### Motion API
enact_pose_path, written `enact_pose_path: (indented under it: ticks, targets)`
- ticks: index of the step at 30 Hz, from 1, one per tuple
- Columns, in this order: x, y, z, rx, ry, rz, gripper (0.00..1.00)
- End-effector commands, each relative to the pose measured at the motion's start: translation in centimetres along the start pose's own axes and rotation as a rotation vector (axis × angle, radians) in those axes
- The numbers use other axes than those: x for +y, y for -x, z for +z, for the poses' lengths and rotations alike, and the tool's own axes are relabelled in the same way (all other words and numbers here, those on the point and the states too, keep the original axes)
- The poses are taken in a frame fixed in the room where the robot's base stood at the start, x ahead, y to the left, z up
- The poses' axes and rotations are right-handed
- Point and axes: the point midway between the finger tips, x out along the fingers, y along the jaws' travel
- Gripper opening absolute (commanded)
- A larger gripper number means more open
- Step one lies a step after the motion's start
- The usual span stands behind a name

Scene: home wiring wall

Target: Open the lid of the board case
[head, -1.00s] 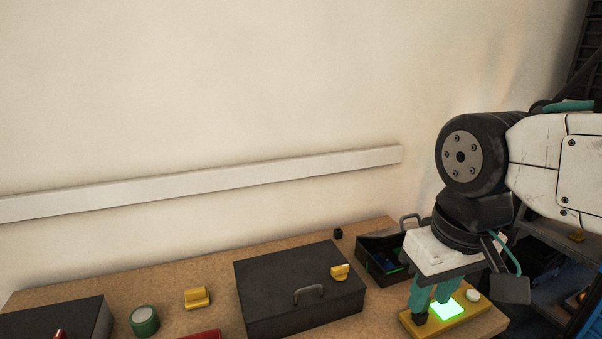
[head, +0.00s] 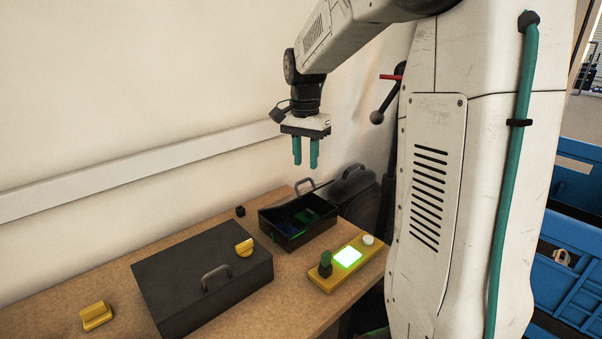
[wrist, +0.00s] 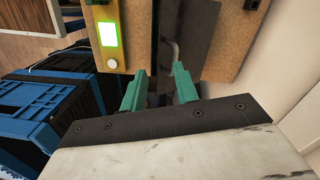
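I cannot tell which of the two is the board case. My gripper (head: 306,165) hangs in the air above the open box, fingers down, apart and empty. Its separated fingers also show in the wrist view (wrist: 160,82).
A yellow panel (head: 320,281) with a glowing green square (head: 347,257), a white button (head: 368,240) and a dark, green-topped knob (head: 326,264) lies at the bench's right front. A small black cube (head: 240,211) and another yellow block (head: 96,316) lie on the bench. Blue crates (head: 560,225) stand right.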

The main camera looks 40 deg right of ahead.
Motion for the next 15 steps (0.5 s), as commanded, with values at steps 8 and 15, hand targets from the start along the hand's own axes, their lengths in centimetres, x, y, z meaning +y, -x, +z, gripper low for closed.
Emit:
enact_pose_path:
  ticks: [8,15]
  targets:
    - [-1.8,2.0,-1.6,0.032,-0.286,-0.048,0.3]
    - [-1.8,-0.5,-1.6,0.029,-0.31,-0.045,0.3]
